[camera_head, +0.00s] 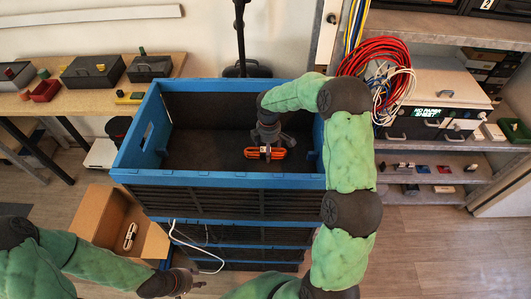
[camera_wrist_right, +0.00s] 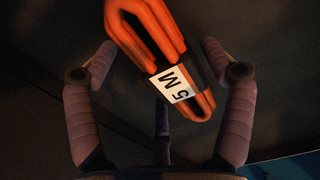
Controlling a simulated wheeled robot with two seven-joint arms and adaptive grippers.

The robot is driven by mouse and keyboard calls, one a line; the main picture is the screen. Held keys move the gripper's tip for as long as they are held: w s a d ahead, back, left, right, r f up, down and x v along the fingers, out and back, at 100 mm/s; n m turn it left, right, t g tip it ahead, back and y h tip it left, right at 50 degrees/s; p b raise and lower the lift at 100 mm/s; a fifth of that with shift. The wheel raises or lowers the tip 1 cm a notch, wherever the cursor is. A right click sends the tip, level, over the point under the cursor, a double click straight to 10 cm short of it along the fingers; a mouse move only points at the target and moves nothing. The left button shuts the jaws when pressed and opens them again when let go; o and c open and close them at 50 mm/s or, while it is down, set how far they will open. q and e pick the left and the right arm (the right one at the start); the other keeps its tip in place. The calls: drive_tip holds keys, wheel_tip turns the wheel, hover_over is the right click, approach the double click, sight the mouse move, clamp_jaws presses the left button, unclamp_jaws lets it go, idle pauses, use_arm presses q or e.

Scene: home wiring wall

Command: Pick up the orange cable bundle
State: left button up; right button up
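The orange cable bundle (camera_head: 265,153) lies in the blue-rimmed crate (camera_head: 235,179), near its front wall. In the right wrist view the bundle (camera_wrist_right: 165,55) has a white label reading "5 M" and a dark band, and its upper end is cut off by the frame. My right gripper (camera_head: 267,143) reaches down into the crate just over the bundle. In the wrist view my right gripper (camera_wrist_right: 158,58) has its fingers spread wide, with the bundle between and beyond them, not clamped. My left gripper (camera_head: 197,279) is low in front of the crate, apart from the bundle, its fingers seemingly apart and empty.
A cardboard box (camera_head: 106,222) with a small pale item stands left of the crate. A white cable (camera_head: 190,246) hangs down the crate's front. A wooden bench (camera_head: 95,98) is at left. A shelf (camera_head: 460,40) with red cable coils (camera_head: 374,54) is at right.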

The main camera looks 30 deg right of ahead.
drive_tip(key=c, duration=0.8)
drive_tip(key=shift+c, duration=0.3)
